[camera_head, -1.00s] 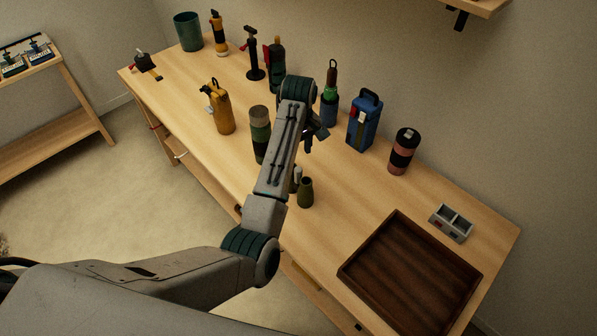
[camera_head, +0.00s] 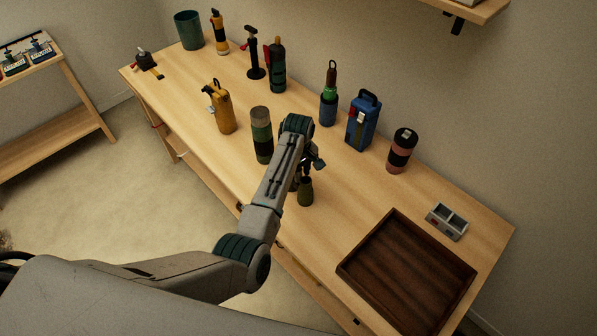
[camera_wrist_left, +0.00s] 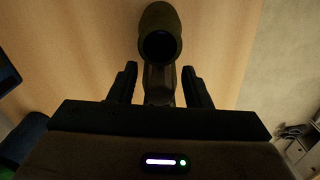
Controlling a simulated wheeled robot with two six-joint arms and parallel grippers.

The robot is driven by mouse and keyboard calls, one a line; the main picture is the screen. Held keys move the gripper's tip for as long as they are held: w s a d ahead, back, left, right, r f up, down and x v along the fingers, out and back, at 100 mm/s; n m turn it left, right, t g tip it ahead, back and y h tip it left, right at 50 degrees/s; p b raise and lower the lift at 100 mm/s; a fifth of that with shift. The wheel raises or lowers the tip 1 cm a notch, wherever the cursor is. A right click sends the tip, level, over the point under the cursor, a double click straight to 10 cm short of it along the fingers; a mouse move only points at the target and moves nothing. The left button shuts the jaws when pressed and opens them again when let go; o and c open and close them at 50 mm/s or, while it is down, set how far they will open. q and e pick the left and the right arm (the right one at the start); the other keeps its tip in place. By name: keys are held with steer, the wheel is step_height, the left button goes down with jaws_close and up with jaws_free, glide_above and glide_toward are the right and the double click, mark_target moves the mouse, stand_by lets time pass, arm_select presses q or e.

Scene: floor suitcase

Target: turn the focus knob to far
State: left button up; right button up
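A small dark olive, bottle-shaped thing (camera_head: 305,192) stands near the front edge of the workbench. My left gripper (camera_head: 311,170) is just above and behind it in the head view, partly hidden by my own forearm. In the left wrist view, a dark olive round piece (camera_wrist_left: 160,20) with a dark opening lies straight ahead, with a grey narrower part behind it. The two fingers of my left gripper (camera_wrist_left: 162,82) are spread apart on either side of that grey part; contact cannot be told. No focus knob or far mark can be made out. My right gripper is not in view.
On the workbench (camera_head: 360,195), a green-black cylinder (camera_head: 262,140) stands left of my forearm. A blue case (camera_head: 362,122), a pink-black cylinder (camera_head: 400,152) and several bottles stand behind. A brown tray (camera_head: 440,255) and a grey box (camera_head: 447,222) are at the right.

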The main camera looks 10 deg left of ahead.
arm_select(q)
jaws_close()
steer(key=shift+r+m+p, duration=0.15)
steer(key=shift+m+p, duration=0.15)
steer(key=shift+p, duration=0.1)
steer(key=shift+r+m+p, duration=0.15)
steer(key=shift+m+p, duration=0.75)
steer(key=shift+p, duration=0.05)
steer(key=shift+f+m+p, duration=0.25)
steer(key=shift+m+p, duration=0.4)
steer(key=shift+m, duration=0.55)
steer(key=shift+o, duration=0.2)
jaws_free()
